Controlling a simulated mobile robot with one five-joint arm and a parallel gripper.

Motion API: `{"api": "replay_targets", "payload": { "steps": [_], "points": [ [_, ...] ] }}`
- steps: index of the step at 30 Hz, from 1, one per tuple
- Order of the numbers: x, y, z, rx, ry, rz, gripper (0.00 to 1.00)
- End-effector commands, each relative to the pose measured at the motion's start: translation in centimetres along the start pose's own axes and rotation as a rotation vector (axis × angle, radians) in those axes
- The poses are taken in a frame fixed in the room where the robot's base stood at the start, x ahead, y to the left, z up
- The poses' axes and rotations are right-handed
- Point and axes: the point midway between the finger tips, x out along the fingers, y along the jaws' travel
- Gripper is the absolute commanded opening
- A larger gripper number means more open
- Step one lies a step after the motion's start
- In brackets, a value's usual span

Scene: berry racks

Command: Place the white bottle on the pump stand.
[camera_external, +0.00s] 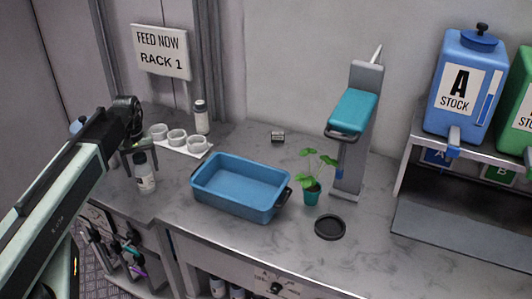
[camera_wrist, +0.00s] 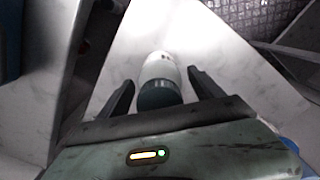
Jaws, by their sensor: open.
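A white bottle (camera_external: 146,180) with a dark cap and a label stands upright on the left part of the counter. In the wrist view the bottle (camera_wrist: 161,66) shows its dark green cap towards me, between the two fingers. My gripper (camera_external: 138,148) is open at the bottle's cap, with one finger on each side. In the wrist view, my gripper (camera_wrist: 161,78) shows gaps between the fingers and the bottle. A grey upright stand (camera_external: 349,175) with a teal head, which looks like the pump stand, is at the back right of the counter.
A second white bottle (camera_external: 201,120) stands behind a tray of white cups (camera_external: 177,137). A blue tub (camera_external: 240,206), a potted plant (camera_external: 311,190) and a black round dish (camera_external: 330,228) lie towards the stand. A blue stock tank (camera_external: 460,85) is at right.

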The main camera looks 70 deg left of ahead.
Motion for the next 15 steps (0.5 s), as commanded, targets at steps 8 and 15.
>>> {"api": "replay_targets", "payload": {
  "steps": [8,15],
  "points": [
    [-3.7,0.0,0.0,0.0,0.0,0.0,0.76],
    [-9.1,0.0,0.0,0.0,0.0,0.0,0.76]
  ]
}}
